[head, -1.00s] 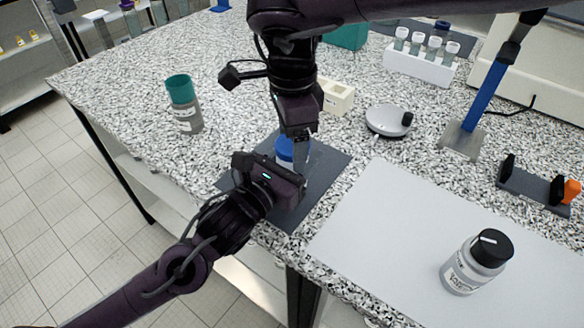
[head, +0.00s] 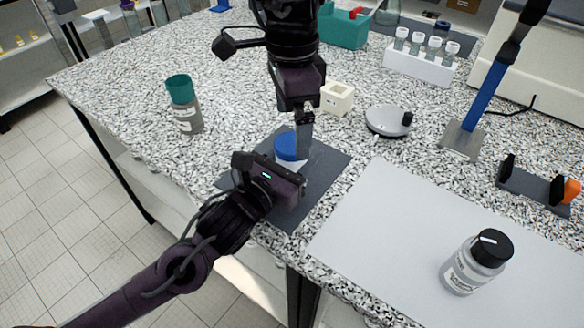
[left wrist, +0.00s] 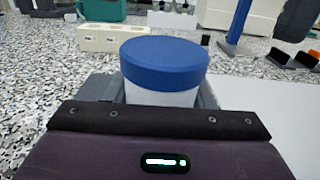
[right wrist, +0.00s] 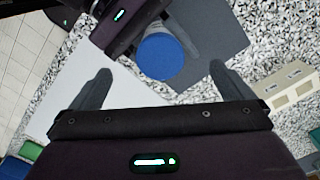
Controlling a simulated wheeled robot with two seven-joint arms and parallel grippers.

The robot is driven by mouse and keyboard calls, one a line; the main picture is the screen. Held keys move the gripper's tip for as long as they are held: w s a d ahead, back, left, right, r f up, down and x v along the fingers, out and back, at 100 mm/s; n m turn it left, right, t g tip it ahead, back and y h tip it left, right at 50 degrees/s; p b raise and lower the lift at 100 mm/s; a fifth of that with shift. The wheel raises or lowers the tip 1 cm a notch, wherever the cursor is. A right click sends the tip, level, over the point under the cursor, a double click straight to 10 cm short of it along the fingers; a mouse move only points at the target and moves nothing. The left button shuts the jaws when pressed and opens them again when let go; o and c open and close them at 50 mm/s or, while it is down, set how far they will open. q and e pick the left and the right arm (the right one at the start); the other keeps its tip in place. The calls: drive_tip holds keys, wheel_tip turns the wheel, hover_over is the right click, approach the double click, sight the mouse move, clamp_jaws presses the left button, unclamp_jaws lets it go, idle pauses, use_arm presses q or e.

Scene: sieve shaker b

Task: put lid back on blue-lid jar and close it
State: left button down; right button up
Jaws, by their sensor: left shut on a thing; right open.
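The blue-lid jar stands upright on a dark grey mat (head: 318,190), with its blue lid (head: 290,146) on top. In the left wrist view the blue lid (left wrist: 164,62) sits level over the white jar body (left wrist: 160,97). My left gripper (head: 284,172) is shut around the jar body from the front; its fingers lie on both sides below the lid. My right gripper (head: 304,135) is above and beside the lid, pointing down. In the right wrist view its fingers (right wrist: 160,85) are spread wide, with the lid (right wrist: 160,56) beyond them and nothing between. I cannot tell how tight the lid is.
A teal-capped jar (head: 186,115) stands to the left. A cream block (head: 337,99) and a round grey device (head: 388,121) are behind the mat. A black-capped jar (head: 476,262) stands on a white board (head: 385,215) at right. A tube rack (head: 418,65) is at the back.

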wheel_tip(320, 180, up, 12)
idle(0.6)
use_arm(q)
drive_tip(key=c, duration=0.6)
unclamp_jaws()
drive_tip(key=b+v, duration=0.1)
drive_tip(key=v, duration=0.5)
drive_tip(key=shift+s+a+f+b, duration=0.1)
drive_tip(key=shift+s+a+b, duration=0.15)
drive_tip(key=shift+s+b, duration=0.1)
drive_tip(key=shift+s+a, duration=0.3)
drive_tip(key=shift+s, duration=0.05)
use_arm(e)
drive_tip(key=shift+f, duration=0.9)
